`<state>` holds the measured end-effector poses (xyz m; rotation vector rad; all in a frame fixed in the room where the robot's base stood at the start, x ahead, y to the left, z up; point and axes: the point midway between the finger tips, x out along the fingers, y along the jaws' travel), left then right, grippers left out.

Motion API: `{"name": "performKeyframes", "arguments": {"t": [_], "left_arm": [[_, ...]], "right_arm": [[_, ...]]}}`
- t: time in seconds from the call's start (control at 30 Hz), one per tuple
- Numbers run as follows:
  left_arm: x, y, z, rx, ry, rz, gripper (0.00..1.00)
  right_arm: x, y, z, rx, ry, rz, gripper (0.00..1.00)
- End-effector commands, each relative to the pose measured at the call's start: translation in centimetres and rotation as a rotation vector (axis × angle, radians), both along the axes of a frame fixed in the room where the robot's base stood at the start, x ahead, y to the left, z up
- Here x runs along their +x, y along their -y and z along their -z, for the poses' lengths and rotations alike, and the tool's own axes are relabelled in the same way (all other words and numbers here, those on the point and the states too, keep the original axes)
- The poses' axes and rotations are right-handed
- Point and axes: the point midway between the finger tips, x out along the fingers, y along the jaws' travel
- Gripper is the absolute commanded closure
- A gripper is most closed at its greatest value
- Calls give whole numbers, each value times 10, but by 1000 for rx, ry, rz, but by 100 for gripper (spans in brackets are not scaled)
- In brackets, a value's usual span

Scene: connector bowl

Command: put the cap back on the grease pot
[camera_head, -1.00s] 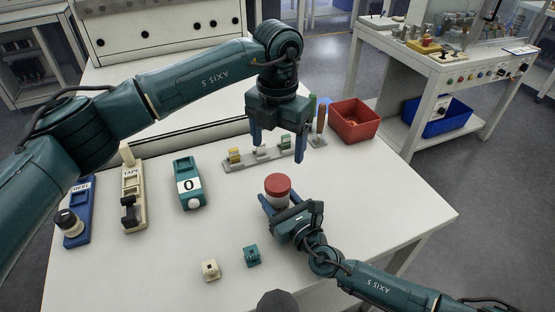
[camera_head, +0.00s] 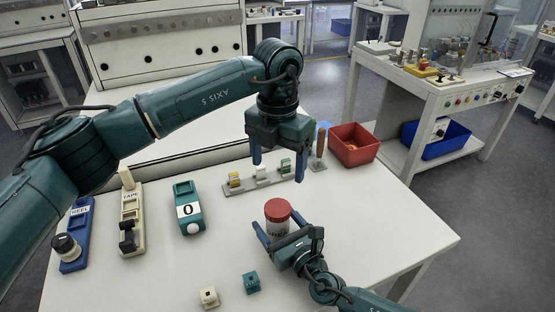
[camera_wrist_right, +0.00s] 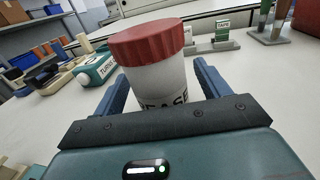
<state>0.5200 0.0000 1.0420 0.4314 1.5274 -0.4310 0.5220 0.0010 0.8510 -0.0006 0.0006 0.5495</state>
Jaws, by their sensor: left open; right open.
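The grease pot (camera_head: 277,230) is a white pot standing upright on the table; part of its dark lettering shows in the right wrist view (camera_wrist_right: 158,82). The red cap (camera_head: 277,209) sits on top of it, also seen in the right wrist view (camera_wrist_right: 147,42). I cannot tell if it is screwed tight. My right gripper (camera_head: 288,231) is open, its blue fingers on either side of the pot's body. My left gripper (camera_head: 278,169) is open and empty, pointing down above and behind the pot, apart from the cap.
A rail of small connectors (camera_head: 258,180) lies behind the pot, near a red bin (camera_head: 353,146). A teal housing (camera_head: 188,208), TAPE unit (camera_head: 131,220) and REEL unit (camera_head: 74,235) stand left. Two small connectors (camera_head: 251,282) (camera_head: 208,297) lie in front. The right side of the table is clear.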

Motion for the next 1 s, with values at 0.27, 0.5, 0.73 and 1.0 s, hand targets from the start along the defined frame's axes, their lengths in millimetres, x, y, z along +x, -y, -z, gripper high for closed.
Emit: {"name": "performKeyframes", "arguments": {"t": [0.27,0.5,0.73,1.0], "left_arm": [[0,0,0,0,0,0,22],[0,0,5,0,0,0,22],[0,0,11,0,0,0,22],[0,0,12,0,0,0,22]], "right_arm": [[-25,16,1,-1,-3,0,25],[-72,44,2,-1,-4,-1,25],[-103,64,2,-1,-2,0,25],[-113,69,0,1,1,0,25]]}}
